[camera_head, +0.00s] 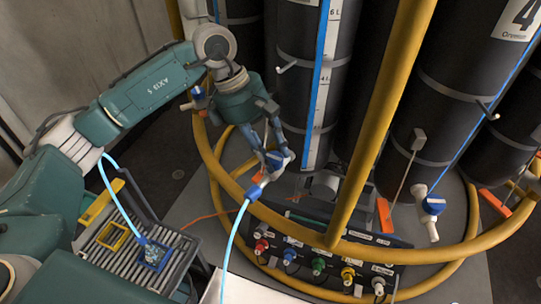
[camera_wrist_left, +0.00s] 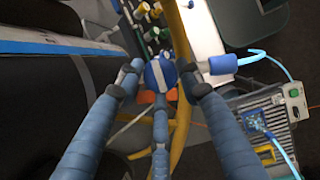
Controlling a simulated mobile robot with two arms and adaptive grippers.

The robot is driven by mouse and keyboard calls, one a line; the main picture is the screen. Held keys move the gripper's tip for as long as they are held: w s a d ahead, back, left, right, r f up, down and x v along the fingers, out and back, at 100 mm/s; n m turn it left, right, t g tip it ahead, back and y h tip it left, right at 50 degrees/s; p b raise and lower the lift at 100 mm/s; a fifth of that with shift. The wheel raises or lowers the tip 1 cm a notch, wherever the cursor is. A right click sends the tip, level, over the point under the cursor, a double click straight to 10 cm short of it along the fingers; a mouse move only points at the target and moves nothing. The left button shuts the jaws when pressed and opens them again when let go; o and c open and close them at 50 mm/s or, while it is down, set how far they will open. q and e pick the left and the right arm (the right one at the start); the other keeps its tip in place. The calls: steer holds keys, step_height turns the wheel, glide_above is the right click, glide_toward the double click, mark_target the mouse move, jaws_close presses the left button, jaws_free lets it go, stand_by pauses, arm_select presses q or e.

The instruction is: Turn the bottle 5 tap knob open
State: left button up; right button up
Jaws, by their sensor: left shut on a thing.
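A black bottle (camera_head: 300,95) with a blue-edged level strip stands in the middle of the head view; its number is not in view. Its white tap (camera_head: 270,176) sits low at its front, with a pale blue hose (camera_head: 232,240) attached through a blue connector. My left gripper (camera_head: 275,150) reaches down onto this tap, its fingers around the blue knob. In the left wrist view the round blue knob (camera_wrist_left: 160,74) lies between the fingertips (camera_wrist_left: 162,82). In the head view the fingers partly hide the knob. My right gripper is not in view.
A yellow tubular frame (camera_head: 375,120) rings the bottles, with one post just right of this tap. A panel with coloured connectors (camera_head: 320,262) lies below. Another bottle marked 4 (camera_head: 440,90) has its own blue-knobbed tap (camera_head: 433,205) at right.

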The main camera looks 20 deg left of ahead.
arm_select(q)
steer(key=n+b, duration=0.2)
steer(key=n+t+b, duration=0.1)
steer(key=n+b, duration=0.1)
steer(key=n+t+b, duration=0.1)
steer(key=n+b, duration=0.1)
steer(key=shift+s+d+f+y, duration=0.15)
steer(key=shift+s+f+y, duration=0.05)
steer(key=shift+s+y, duration=0.1)
steer(key=n+t+y+b, duration=0.1)
steer(key=n+b, duration=0.1)
steer(key=n, duration=0.1)
steer(key=shift+s+d+r+n+b, duration=0.1)
steer(key=shift+n+b, duration=0.2)
steer(key=shift+b, duration=0.1)
steer(key=shift+r+n+t+y+b, duration=0.15)
steer(key=shift+n+t+y+b, duration=0.3)
steer(key=shift+n+b, duration=0.7)
steer(key=shift+d+n, duration=0.1)
steer(key=shift+n, duration=0.25)
steer(key=o, duration=1.1)
steer(key=shift+r, duration=0.1)
steer(key=shift+d, duration=0.1)
